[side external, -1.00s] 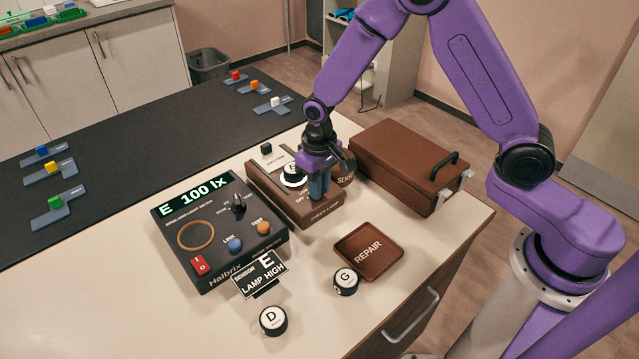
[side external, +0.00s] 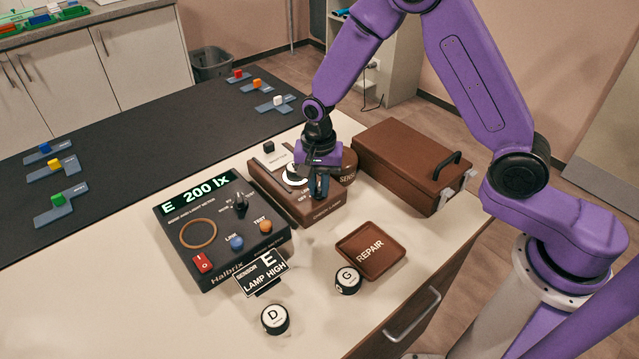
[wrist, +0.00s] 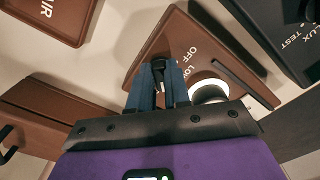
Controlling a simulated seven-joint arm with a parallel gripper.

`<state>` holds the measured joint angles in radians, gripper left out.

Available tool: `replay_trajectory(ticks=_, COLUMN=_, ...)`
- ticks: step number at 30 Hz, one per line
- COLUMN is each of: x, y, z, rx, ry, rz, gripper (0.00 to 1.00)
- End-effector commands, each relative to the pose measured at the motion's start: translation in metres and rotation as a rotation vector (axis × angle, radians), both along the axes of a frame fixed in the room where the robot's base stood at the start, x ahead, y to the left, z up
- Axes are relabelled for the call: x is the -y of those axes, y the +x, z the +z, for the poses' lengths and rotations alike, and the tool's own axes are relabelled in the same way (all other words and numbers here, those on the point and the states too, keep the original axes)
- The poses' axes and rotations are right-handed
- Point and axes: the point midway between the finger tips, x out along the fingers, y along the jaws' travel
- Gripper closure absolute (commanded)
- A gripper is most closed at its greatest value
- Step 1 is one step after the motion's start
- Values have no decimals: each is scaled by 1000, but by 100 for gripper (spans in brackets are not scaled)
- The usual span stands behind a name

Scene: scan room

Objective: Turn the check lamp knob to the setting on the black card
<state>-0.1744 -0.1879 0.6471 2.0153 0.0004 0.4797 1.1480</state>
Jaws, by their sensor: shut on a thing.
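The black card (side external: 258,285) reads SENSOR E, LAMP HIGH and stands in front of the dark meter. The brown check lamp box (side external: 328,213) is behind the repair tray, with a bright white round lamp spot on it. My gripper (side external: 320,190) is down over this box. In the wrist view its blue fingers (wrist: 158,88) are shut on the small black knob (wrist: 158,66). OFF and LOW labels show beside the knob; its pointer and any HIGH label are hidden. The meter display (side external: 200,194) reads E 200 lx.
A brown lidded case (side external: 405,165) stands close right of the lamp box. The REPAIR tray (side external: 345,247) and round sensors G (side external: 347,281) and D (side external: 275,319) lie in front. The meter (side external: 225,262) is to the left. The front-left bench top is clear.

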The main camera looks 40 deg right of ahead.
Motion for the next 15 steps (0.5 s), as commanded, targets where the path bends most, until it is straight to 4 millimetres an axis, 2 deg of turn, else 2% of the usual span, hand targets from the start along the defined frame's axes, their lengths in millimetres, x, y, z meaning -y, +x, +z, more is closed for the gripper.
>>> replay_trajectory(ticks=6, x=-1, y=2, z=1, rx=3, ry=1, rz=-144, gripper=100)
replay_trajectory(ticks=15, x=-1, y=2, z=1, rx=3, ry=1, rz=-253, gripper=100)
